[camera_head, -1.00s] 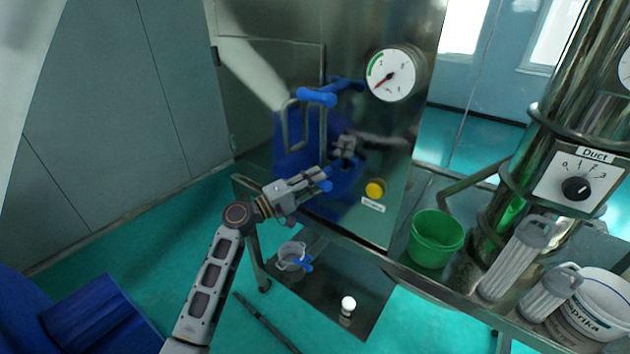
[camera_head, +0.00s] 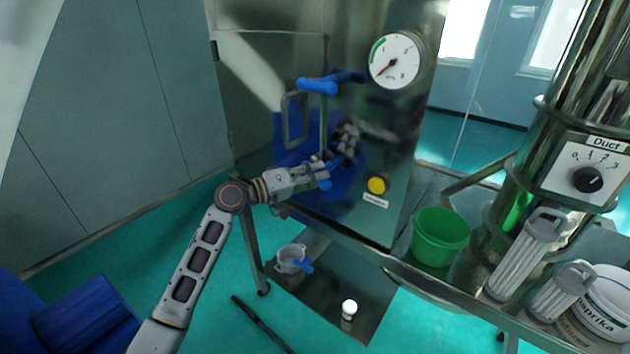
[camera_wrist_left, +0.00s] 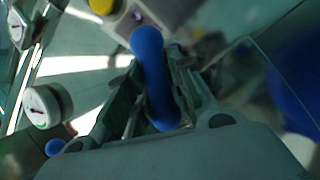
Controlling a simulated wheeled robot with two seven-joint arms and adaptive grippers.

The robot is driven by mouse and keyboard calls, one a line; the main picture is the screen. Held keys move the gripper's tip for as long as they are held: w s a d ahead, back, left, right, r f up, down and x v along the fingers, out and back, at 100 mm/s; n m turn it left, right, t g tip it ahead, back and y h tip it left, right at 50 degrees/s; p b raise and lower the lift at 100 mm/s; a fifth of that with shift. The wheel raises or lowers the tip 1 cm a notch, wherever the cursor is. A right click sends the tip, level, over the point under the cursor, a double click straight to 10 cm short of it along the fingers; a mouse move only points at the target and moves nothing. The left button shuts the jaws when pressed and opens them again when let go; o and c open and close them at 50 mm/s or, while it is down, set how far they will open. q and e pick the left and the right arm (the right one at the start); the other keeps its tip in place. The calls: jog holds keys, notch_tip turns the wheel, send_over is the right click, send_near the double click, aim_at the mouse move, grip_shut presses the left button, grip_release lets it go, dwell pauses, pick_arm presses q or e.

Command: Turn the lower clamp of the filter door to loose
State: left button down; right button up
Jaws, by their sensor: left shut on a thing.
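The filter door is the shiny steel front of the cabinet, with a bar handle (camera_head: 290,122). The blue upper clamp (camera_head: 318,86) sits above the handle. The blue lower clamp (camera_head: 326,184) is at the door's lower part, mostly covered by my left gripper (camera_head: 322,173). In the left wrist view the lower clamp (camera_wrist_left: 152,72) is a blue rounded lever between the two fingers of my left gripper (camera_wrist_left: 158,100), which is shut on it. My right gripper is not in view.
A pressure gauge (camera_head: 394,60) and yellow button (camera_head: 377,185) are on the cabinet right of the clamps. A green bucket (camera_head: 440,238), filter cartridges (camera_head: 528,255) and a white paprika tub (camera_head: 600,305) stand at the right. A duct dial (camera_head: 587,179) is above them.

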pick_arm(q)
jog(key=m, duration=0.1)
jog(key=m+y, duration=0.1)
jog(key=shift+r+m, duration=0.3)
jog(key=shift+r, duration=0.05)
jog(key=shift+r+m+y, duration=0.1)
jog(key=shift+m+y, duration=0.6)
jog(key=shift+m, duration=0.3)
jog(key=shift+s+d+m+y+p, duration=0.1)
jog(key=shift+m+y+p, duration=0.5)
jog(key=shift+m+p, duration=0.35)
jog(key=shift+m+y+p, duration=0.7)
jog(key=shift+m+p, duration=0.25)
jog(key=shift+m, duration=0.1)
jog(key=shift+d+m+t+y+p, duration=0.1)
jog(key=shift+m+t+y+p, duration=0.2)
jog(key=shift+m+p, duration=0.2)
jog(key=shift+f, duration=0.2)
jog(key=shift+s, duration=0.1)
jog(key=c, duration=1.3)
grip_release()
jog(key=shift+d, duration=0.1)
jog(key=shift+f, duration=0.1)
